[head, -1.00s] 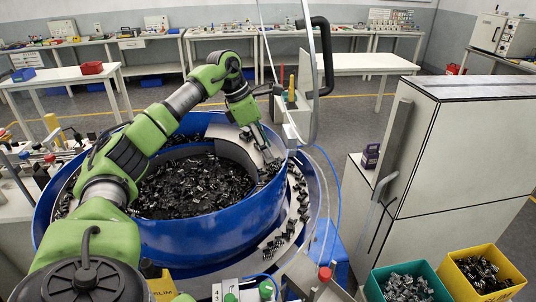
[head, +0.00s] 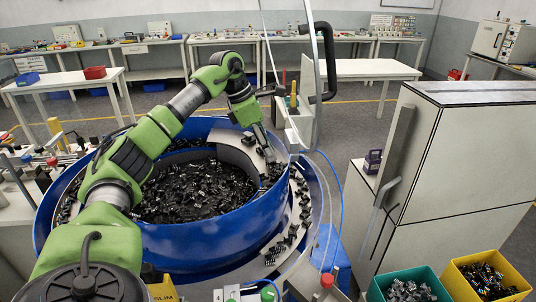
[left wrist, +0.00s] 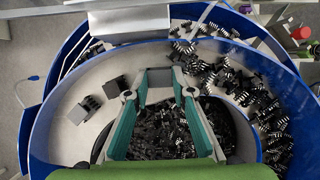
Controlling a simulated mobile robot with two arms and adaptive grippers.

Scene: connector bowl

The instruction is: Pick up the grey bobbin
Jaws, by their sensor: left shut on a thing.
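My left gripper (head: 267,148) reaches down over the inner rim of the blue bowl (head: 215,232), at its right side. In the left wrist view its two fingers (left wrist: 160,78) come close together at the tips, with a small grey piece between them. I take this piece to be the grey bobbin (left wrist: 159,76); the fingertips hide most of it. The gripper is shut on it. In the head view the piece is too small to make out. My right gripper is not in view.
Black connectors (head: 190,190) heap in the bowl's middle, and several lie along its outer track (head: 290,225).

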